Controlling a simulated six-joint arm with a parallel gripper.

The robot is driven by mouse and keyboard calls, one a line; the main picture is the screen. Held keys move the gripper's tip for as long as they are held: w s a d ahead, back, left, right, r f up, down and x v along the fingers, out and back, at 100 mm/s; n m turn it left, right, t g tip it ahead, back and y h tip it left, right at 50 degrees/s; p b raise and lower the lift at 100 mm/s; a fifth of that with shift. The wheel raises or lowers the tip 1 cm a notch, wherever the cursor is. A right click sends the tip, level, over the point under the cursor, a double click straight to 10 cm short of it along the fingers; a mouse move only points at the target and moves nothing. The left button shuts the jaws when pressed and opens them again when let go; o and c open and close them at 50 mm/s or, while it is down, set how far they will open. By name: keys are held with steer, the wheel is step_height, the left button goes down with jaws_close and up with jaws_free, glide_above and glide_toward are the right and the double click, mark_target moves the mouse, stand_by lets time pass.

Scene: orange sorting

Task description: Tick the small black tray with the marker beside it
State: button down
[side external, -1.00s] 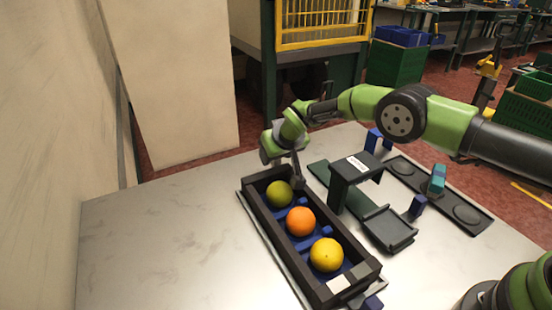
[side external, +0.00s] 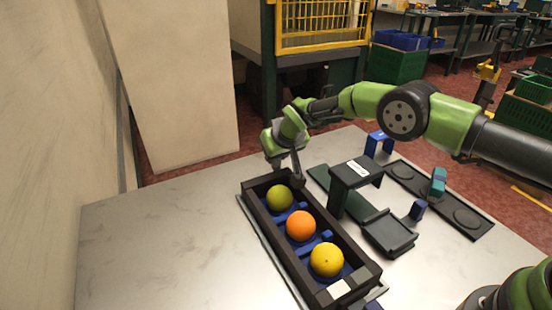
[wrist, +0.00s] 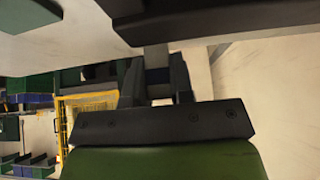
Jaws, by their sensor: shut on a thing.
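A small black tray (side external: 390,233) lies open and empty in front of a dark stand with a white label. My gripper (side external: 297,178) is low at the far end of the fruit crate, by its right corner and apart from the small tray. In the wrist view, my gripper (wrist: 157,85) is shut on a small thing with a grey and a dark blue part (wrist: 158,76). It is mostly hidden between the fingers, and I cannot tell whether it is the marker. No marker shows clearly beside the small tray; a small blue block (side external: 418,209) stands at its right.
The long black crate (side external: 282,258) holds a green fruit (side external: 279,197), an orange (side external: 301,225) and a yellow fruit (side external: 327,257). The labelled stand (side external: 355,172) rises between crate and small tray. A long dark tray (side external: 425,187) bears a teal block (side external: 438,181). The table's left is clear.

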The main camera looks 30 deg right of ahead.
steer(key=r, duration=0.8)
steer(key=shift+s+a+r, duration=0.15)
steer(key=shift+s+a, duration=0.15)
steer(key=s+a+m+g+h, duration=0.15)
steer(key=s+a+m, duration=0.3)
steer(key=s, duration=0.45)
steer(key=s+a+m+g+h, duration=0.1)
steer(key=s+a+m+h, duration=0.3)
steer(key=s, duration=0.4)
steer(key=s+d+r+m+g+h, duration=0.1)
steer(key=s+m+g, duration=0.1)
steer(key=s+m, duration=0.45)
steer(key=s+d+r+m+g, duration=0.1)
steer(key=s+d+m+g, duration=0.15)
steer(key=s, duration=0.65)
steer(key=shift+m, duration=0.25)
steer(key=shift+w+a+f, duration=0.1)
steer(key=shift+a+f, duration=0.1)
steer(key=shift+f, duration=1.25)
steer(key=shift+w+a+f, duration=0.1)
steer(key=shift+a+f, duration=0.1)
steer(key=shift+f, duration=1.25)
steer(key=shift+f, duration=0.45)
steer(key=shift+a, duration=0.85)
steer(key=shift+d, duration=0.65)
steer(key=shift+r, duration=0.1)
